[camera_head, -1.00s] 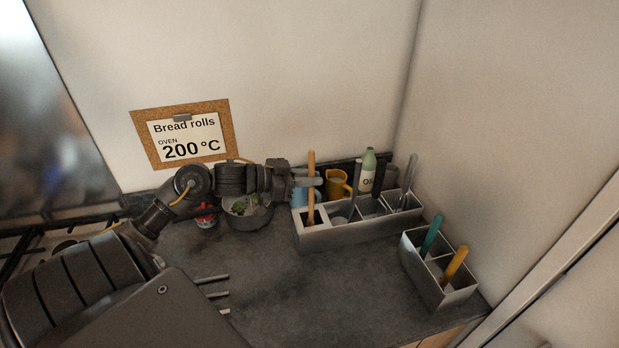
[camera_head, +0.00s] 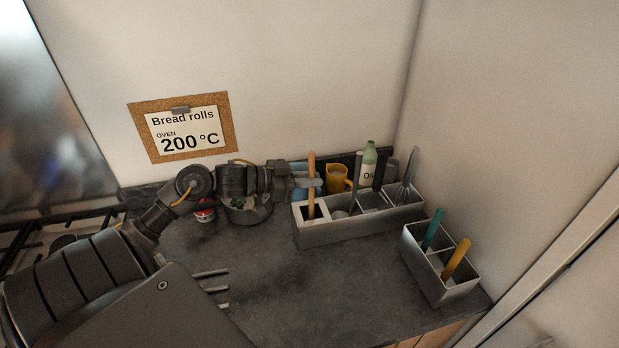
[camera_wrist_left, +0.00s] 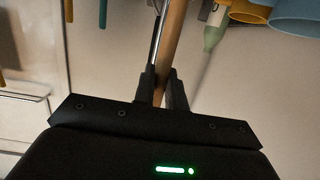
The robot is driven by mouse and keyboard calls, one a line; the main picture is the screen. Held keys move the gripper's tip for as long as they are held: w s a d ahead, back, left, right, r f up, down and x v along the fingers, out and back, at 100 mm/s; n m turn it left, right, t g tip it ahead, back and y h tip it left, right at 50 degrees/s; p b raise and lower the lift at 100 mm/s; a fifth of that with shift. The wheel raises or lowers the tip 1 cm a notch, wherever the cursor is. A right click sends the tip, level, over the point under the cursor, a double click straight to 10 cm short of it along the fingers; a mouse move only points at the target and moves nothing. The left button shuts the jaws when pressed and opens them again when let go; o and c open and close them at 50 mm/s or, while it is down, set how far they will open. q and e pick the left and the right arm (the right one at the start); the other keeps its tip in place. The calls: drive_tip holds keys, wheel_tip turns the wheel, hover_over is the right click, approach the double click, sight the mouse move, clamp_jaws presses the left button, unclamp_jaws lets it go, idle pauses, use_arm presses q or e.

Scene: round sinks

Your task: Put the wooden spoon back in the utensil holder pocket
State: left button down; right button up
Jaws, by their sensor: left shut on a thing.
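The wooden spoon (camera_head: 311,168) stands nearly upright, with its lower part inside the white-rimmed left pocket of the grey utensil holder (camera_head: 345,232). The spoon's lower end is hidden in the pocket. My left gripper (camera_head: 309,183) comes in from the left and is shut on the spoon's handle above the pocket. In the left wrist view the handle (camera_wrist_left: 174,45) runs between the fingers of the gripper (camera_wrist_left: 164,82).
The holder's other pockets hold a whisk (camera_head: 405,175) and dark-handled tools. Behind stand a yellow mug (camera_head: 337,178), a blue mug and an oil bottle (camera_head: 369,165). A smaller caddy (camera_head: 445,290) with teal and yellow handles is at right.

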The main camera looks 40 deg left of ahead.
use_arm(q)
drive_tip(key=shift+f, duration=0.1)
drive_tip(key=c, duration=1.4)
unclamp_jaws()
drive_tip(key=shift+o, duration=0.2)
drive_tip(key=b+v, duration=0.2)
drive_tip(key=v, duration=0.9)
drive_tip(key=shift+b, duration=0.4)
drive_tip(key=shift+w+f, duration=0.1)
